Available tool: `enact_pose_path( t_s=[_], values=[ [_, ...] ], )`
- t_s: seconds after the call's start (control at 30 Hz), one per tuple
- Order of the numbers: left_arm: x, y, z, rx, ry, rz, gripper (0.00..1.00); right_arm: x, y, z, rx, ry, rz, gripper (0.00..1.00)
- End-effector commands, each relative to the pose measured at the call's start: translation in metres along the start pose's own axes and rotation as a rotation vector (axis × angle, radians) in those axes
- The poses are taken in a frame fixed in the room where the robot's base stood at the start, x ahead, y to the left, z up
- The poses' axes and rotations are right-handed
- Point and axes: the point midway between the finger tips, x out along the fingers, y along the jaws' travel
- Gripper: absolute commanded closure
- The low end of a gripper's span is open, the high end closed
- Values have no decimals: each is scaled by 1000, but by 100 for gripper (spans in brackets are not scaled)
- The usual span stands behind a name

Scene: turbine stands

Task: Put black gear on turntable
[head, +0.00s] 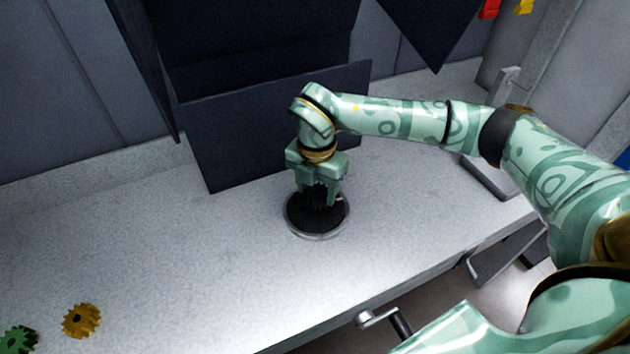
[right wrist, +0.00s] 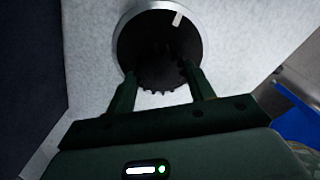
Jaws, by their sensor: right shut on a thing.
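The turntable (head: 302,221) is a round dark disc with a silvery rim on the light counter. It also shows in the right wrist view (right wrist: 140,35). My right gripper (head: 320,199) points down over it, its fingers shut on the black gear (head: 320,194). In the right wrist view, the teeth of the black gear (right wrist: 163,84) show between the fingers, against the dark disc. The gear is over the disc; dark on dark, I cannot tell whether it touches. My left gripper is not in view.
A yellow gear (head: 81,320) and a green gear (head: 19,340) lie at the counter's near left. A dark panel (head: 270,130) stands behind the turntable. The counter (head: 190,260) between the gears and the turntable is clear. A metal handle (head: 378,318) shows below the front edge.

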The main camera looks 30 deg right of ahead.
Motion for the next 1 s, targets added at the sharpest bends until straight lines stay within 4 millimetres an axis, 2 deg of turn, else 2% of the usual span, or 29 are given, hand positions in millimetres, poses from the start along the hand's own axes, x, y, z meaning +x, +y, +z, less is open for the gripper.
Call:
enact_pose_path(
  t_s=[0.03, 0.2, 0.97, 1.0],
  values=[
    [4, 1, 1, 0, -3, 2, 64, 8, 0, 0, 0, 1, -1, 88],
    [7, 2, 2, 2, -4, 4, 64, 19, 1, 0, 1, 0, 2, 88],
    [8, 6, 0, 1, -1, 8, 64, 26, 0, 0, 1, 0, 2, 88],
    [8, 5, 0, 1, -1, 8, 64, 26, 1, 0, 1, 0, 3, 41]
  ],
)
